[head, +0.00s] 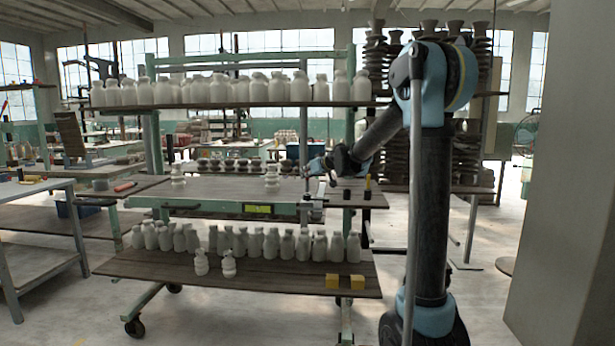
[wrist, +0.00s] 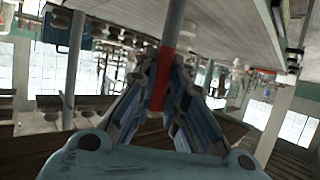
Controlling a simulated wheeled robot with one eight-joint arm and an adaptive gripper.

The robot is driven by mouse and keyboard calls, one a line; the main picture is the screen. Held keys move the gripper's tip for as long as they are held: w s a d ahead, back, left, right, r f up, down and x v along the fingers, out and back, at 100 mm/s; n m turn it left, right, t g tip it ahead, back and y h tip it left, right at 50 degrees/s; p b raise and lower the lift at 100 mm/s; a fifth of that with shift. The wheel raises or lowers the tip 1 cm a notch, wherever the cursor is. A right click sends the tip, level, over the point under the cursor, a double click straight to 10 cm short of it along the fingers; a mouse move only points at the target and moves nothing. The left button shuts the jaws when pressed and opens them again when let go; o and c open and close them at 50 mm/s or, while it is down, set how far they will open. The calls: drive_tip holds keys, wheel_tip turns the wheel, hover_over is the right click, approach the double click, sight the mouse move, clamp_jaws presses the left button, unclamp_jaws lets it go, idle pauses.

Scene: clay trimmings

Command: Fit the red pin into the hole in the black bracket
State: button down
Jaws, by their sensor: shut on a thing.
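My gripper (wrist: 165,88) is shut on the red pin (wrist: 163,70) in the wrist view. The red part shows between the two fingers, and a grey rod runs up from it in the picture. In the head view my gripper (head: 318,168) is above the right part of the middle shelf; the pin is too small to make out there. I cannot clearly pick out the black bracket or its hole in either view. A pale grey fixture (head: 312,203) stands at the shelf's front edge, just below my gripper.
The rack's middle shelf (head: 225,192) holds two white clay pieces (head: 272,178) left of my gripper. Small dark upright objects (head: 347,195) stand to its right. The upper shelf (head: 200,106) and lower shelf (head: 200,272) carry many white bottles. Two yellow blocks (head: 332,281) lie below.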

sight(308, 186)
drive_tip(key=shift+f, duration=3)
idle(0.5)
drive_tip(key=c, duration=1.6)
unclamp_jaws()
drive_tip(key=shift+o, duration=0.2)
drive_tip(key=shift+d, duration=0.1)
drive_tip(key=v, duration=1.1)
drive_tip(key=shift+s+d, duration=0.25)
drive_tip(key=shift+s, duration=0.1)
drive_tip(key=shift+r, duration=0.1)
drive_tip(key=s+d+f+m+g+h, duration=0.2)
drive_tip(key=s+d+f, duration=0.4)
drive_tip(key=s, duration=0.8)
drive_tip(key=s+d+f+m+g+h, duration=0.2)
drive_tip(key=s+d+f, duration=0.5)
drive_tip(key=s, duration=0.8)
drive_tip(key=s+d+f+m+g+h, duration=0.3)
drive_tip(key=s+d+f, duration=0.4)
drive_tip(key=s, duration=0.8)
wheel_tip(308, 186, down, 3)
drive_tip(key=shift+g+h, duration=0.5)
drive_tip(key=shift+g, duration=0.3)
